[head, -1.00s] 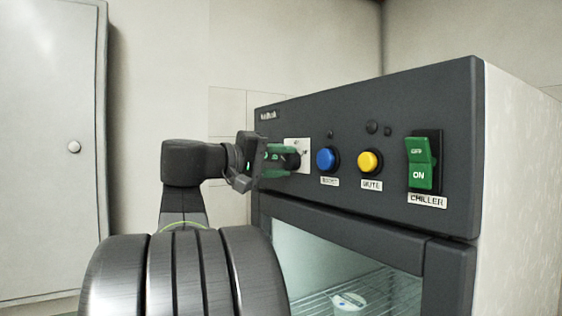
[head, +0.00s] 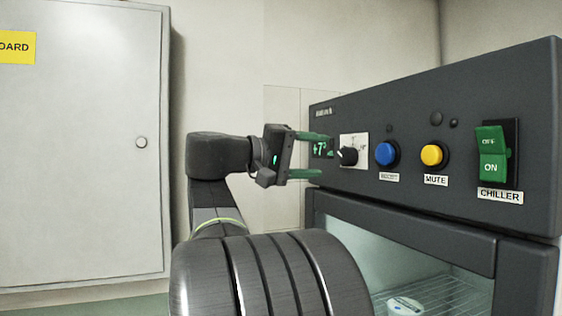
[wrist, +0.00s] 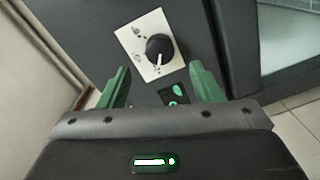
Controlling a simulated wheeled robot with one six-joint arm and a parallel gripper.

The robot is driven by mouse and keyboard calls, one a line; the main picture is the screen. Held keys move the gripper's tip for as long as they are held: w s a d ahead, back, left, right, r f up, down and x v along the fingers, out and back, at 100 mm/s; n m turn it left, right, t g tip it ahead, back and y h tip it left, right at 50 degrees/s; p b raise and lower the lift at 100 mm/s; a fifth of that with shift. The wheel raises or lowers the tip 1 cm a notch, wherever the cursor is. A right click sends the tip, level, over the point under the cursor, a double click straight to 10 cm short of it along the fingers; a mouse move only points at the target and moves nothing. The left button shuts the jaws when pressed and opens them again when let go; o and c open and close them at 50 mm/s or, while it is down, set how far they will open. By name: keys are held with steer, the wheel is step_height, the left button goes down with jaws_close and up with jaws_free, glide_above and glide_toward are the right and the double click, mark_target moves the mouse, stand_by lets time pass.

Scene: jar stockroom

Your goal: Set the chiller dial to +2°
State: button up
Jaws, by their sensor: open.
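The chiller dial (head: 347,156) is a black knob with a white pointer line on a white plate, at the left of the chiller's dark front panel. It also shows in the wrist view (wrist: 159,48), ahead of my fingertips. A small display (head: 321,148) left of the dial reads +7° in green, partly behind my fingers. My gripper (head: 318,155) is open and empty, with green fingers pointing at the panel. The dial stands apart from the fingers, beyond them. In the wrist view my gripper (wrist: 162,82) has the display between its fingers.
Right of the dial are a blue button (head: 387,153), a yellow MUTE button (head: 433,154) and a green CHILLER rocker switch (head: 491,153). The glass door (head: 375,258) is below. A grey cupboard (head: 85,150) stands at the left.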

mark_target(343, 157)
steer(key=b+v, duration=0.1)
steer(key=v, duration=0.6)
steer(key=shift+a, duration=0.3)
steer(key=shift+d, duration=0.1)
steer(key=p+x, duration=0.3)
steer(key=x, duration=1)
steer(key=shift+d, duration=0.35)
steer(key=shift+a, duration=0.15)
